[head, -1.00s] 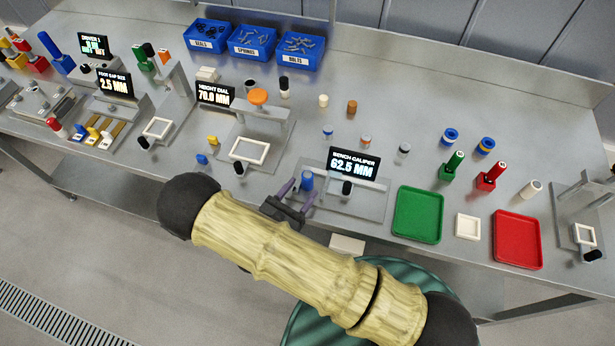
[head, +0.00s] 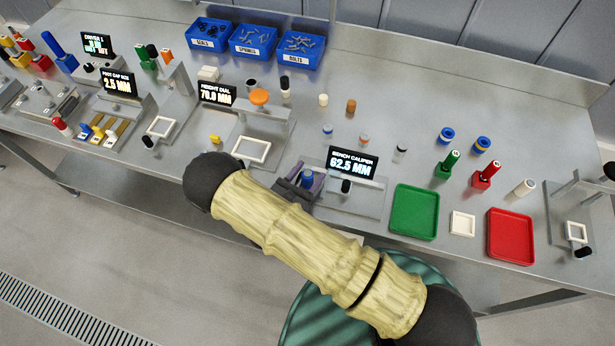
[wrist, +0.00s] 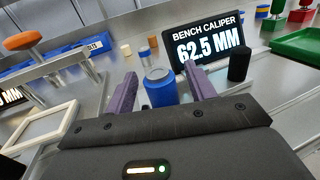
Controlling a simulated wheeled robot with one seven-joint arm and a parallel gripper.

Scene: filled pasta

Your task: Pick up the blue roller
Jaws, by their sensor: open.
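The blue roller (head: 307,178) stands upright at the left part of the bench caliper's grey base (head: 357,204), left of the caliper's display. My gripper (head: 305,180) is open, with its purple fingers around the roller, one on each side. The roller also shows in the wrist view (wrist: 160,88), between the two fingertips of my gripper (wrist: 158,80). A gap shows on each side of the roller there. Its lower part is hidden by the gripper body.
The bench caliper display (head: 353,163) and a black knob (head: 346,186) stand close to the right. A white square frame (head: 251,149) and the height dial stand (head: 262,124) are to the left. A green tray (head: 415,211) and red tray (head: 511,236) lie further right.

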